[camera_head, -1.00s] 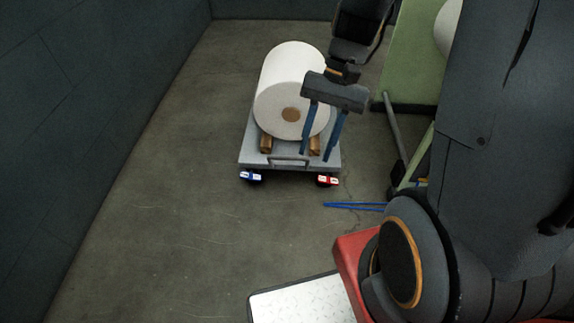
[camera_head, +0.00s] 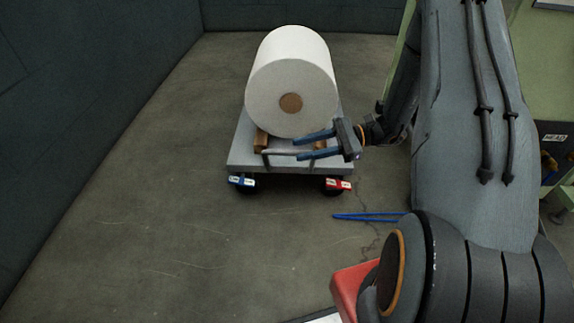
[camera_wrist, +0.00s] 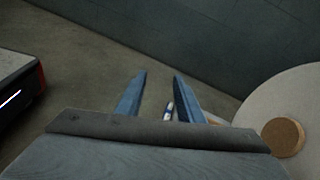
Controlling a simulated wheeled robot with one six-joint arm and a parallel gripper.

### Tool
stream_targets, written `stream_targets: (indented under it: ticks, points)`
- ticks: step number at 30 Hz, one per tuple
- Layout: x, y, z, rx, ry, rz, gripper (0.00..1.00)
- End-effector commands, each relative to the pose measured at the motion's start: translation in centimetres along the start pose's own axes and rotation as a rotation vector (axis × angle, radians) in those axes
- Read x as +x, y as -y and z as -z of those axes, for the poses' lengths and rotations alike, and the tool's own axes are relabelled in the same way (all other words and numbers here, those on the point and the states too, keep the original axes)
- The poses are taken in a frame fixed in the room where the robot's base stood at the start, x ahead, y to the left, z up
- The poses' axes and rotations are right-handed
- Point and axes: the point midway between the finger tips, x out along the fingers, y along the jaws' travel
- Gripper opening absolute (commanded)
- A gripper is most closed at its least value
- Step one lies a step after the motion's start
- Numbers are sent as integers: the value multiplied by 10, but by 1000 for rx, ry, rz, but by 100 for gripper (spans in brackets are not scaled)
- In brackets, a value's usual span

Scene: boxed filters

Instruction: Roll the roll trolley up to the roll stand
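The roll trolley (camera_head: 240,152) is a grey flat cart with a low handle bar (camera_head: 292,153) at its near edge. It carries a large white roll (camera_head: 270,90) on wooden blocks, its brown core facing me. A blue-marked pedal (camera_head: 242,181) and a red-marked pedal (camera_head: 338,184) sit at its near corners. My gripper (camera_head: 297,148) is open, reaching in from the right at the handle. Whether the handle lies between the fingers is unclear. In the wrist view my gripper (camera_wrist: 160,84) shows parted blue fingers, with the roll (camera_wrist: 265,105) at right. I cannot identify the roll stand.
A dark wall (camera_head: 85,110) runs along the left, another across the back. A green machine (camera_head: 530,70) with a HEAD label stands at right, partly hidden by my arm. Blue lines (camera_head: 368,216) mark the floor. The floor (camera_head: 180,245) left of and before the trolley is clear.

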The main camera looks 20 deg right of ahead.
Motion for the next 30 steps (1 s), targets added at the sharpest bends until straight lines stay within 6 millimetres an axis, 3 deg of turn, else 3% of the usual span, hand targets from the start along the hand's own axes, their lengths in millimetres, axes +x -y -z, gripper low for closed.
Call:
stream_targets:
  ticks: [1,3,9,16,30]
  points:
    - [-3,6,30,16,29,49,34]
    - [-9,14,49,29,62,105,34]
    - [-21,27,78,43,116,196,34]
    - [-13,32,82,45,130,217,34]
    - [47,46,74,46,129,215,34]
